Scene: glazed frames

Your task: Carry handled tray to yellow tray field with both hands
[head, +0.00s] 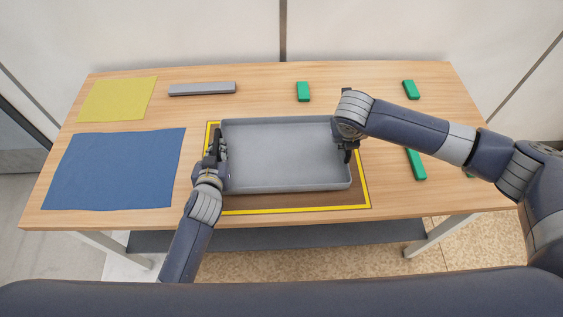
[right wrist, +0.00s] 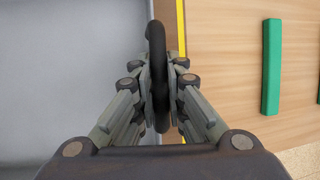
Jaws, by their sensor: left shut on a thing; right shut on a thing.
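The grey handled tray (head: 285,155) is empty and sits over the yellow-bordered brown field (head: 300,203) at the middle of the table. The yellow border shows along the front, right and upper left of the tray. My left gripper (head: 215,150) is shut on the tray's left handle. My right gripper (head: 347,143) is at the tray's right side; in the right wrist view it is shut on the dark right handle (right wrist: 156,45). The grey tray floor (right wrist: 70,80) shows left of that handle. I cannot tell whether the tray touches the field.
A blue cloth (head: 113,170) and a yellow cloth (head: 118,99) lie on the left of the table. A grey bar (head: 202,89) lies at the back. Green blocks lie at the back (head: 303,92), back right (head: 410,90) and right (head: 416,164), the last near my right arm.

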